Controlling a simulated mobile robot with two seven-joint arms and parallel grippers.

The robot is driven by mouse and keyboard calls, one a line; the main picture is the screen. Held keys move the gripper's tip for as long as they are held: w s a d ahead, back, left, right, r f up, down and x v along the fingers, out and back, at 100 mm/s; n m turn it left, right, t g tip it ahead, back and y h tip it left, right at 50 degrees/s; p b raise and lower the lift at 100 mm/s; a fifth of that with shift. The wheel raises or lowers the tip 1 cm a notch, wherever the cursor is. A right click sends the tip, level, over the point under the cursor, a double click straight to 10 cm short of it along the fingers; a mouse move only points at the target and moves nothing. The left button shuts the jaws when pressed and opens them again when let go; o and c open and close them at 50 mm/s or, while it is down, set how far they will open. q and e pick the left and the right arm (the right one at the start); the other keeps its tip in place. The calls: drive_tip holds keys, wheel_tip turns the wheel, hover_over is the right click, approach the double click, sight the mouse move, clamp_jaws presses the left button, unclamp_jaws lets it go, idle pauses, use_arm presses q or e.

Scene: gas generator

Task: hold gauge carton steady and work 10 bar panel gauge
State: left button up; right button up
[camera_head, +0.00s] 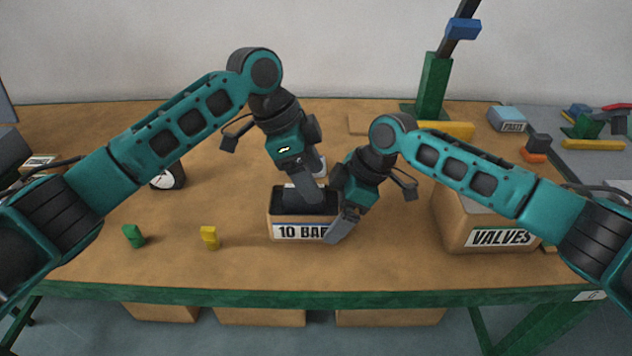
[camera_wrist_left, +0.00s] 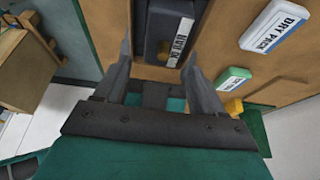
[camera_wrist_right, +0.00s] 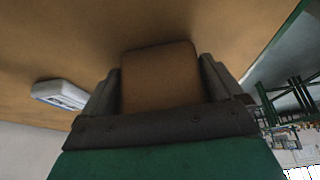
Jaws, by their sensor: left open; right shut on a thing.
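The gauge carton (camera_head: 276,230) is a small open brown box with a dark inside and a "10 BAR" label, upright near the table's front. My right gripper (camera_head: 341,222) is shut on its right side. In the right wrist view a plain brown face of the carton (camera_wrist_right: 160,78) fills the space between the fingers. My left gripper (camera_head: 308,196) is open, pointing down at the carton's mouth. In the left wrist view a dark labelled thing (camera_wrist_left: 160,28) lies beyond the open fingers; I cannot tell what it is. A round white-faced gauge (camera_head: 166,180) stands at left, partly hidden by my left arm.
A green block (camera_head: 133,236) and a yellow block (camera_head: 209,238) stand left of the carton. A large "VALVES" box (camera_head: 455,226) is at right, partly behind my right arm. A green stand (camera_head: 431,88) rises at the back. The front left of the table is mostly clear.

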sight(290, 191)
use_arm(q)
drive_tip(key=v, duration=0.9)
drive_tip(key=shift+a+r, duration=0.15)
drive_tip(key=shift+r, duration=0.1)
use_arm(e)
drive_tip(key=o, duration=0.4)
drive_tip(key=shift+o, duration=0.2)
